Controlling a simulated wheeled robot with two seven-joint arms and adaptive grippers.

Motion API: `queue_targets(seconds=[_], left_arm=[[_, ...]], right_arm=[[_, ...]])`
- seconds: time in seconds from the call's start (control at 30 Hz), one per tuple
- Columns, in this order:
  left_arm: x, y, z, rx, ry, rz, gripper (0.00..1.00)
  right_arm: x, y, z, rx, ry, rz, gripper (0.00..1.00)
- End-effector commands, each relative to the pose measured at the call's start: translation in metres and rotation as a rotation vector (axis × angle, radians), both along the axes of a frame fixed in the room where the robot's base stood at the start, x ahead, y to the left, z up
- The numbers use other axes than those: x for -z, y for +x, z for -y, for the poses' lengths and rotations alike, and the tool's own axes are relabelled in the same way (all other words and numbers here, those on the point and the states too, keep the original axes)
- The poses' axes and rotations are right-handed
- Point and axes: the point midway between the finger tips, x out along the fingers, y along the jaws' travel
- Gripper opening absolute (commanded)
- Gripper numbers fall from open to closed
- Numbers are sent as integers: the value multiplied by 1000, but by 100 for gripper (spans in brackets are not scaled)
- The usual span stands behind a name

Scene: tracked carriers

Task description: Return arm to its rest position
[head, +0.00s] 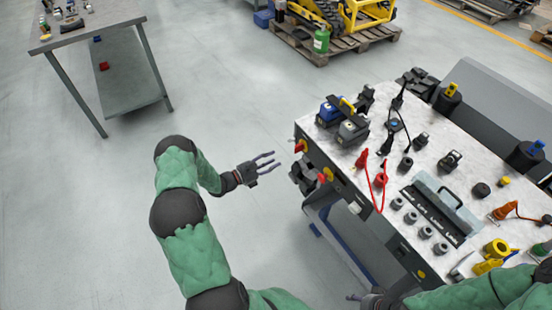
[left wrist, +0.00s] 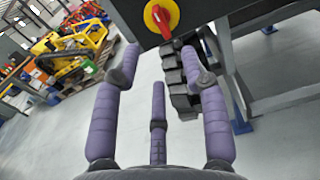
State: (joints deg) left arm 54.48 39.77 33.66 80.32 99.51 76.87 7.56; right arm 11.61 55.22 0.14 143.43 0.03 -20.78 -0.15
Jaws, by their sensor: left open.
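My left arm (head: 190,228), in green sleeves with dark joints, reaches in from the bottom of the head view. My left gripper (head: 266,165) is open and empty, over the floor just left of the workbench (head: 390,225). In the left wrist view its purple fingers (left wrist: 158,110) are spread with nothing between them. A red and yellow rotary switch (left wrist: 161,18) on the bench side is just beyond the fingers. My right arm (head: 465,292) lies along the lower right of the head view. A small part of the right hand (head: 362,297) shows by the bench's lower edge; its fingers are mostly hidden.
The workbench holds batteries (head: 352,130), red cables (head: 380,188), a grey tray (head: 438,208) and several dark cylinders. A black jointed part (head: 304,176) hangs on its left side. A grey table (head: 85,22) stands at upper left. A yellow tracked machine (head: 345,14) sits on a pallet. Floor left is clear.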

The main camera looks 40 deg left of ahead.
Motion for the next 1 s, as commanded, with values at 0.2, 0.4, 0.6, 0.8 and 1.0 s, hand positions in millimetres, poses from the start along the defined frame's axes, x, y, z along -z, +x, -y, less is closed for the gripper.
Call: queue_targets(seconds=[0.2,0.4,0.6,0.8,1.0], left_arm=[[0,0,0,0,0,0,44],[0,0,0,0,1,0,44],[4,0,10,25,6,-16,44],[37,-13,91,247,76,-161,44],[82,-71,199,630,275,-337,44]], right_arm=[[0,0,0,0,0,0,51],[0,0,0,0,0,0,51],[0,0,0,0,0,0,51],[0,0,0,0,0,0,51],[-1,0,0,0,0,0,51]])
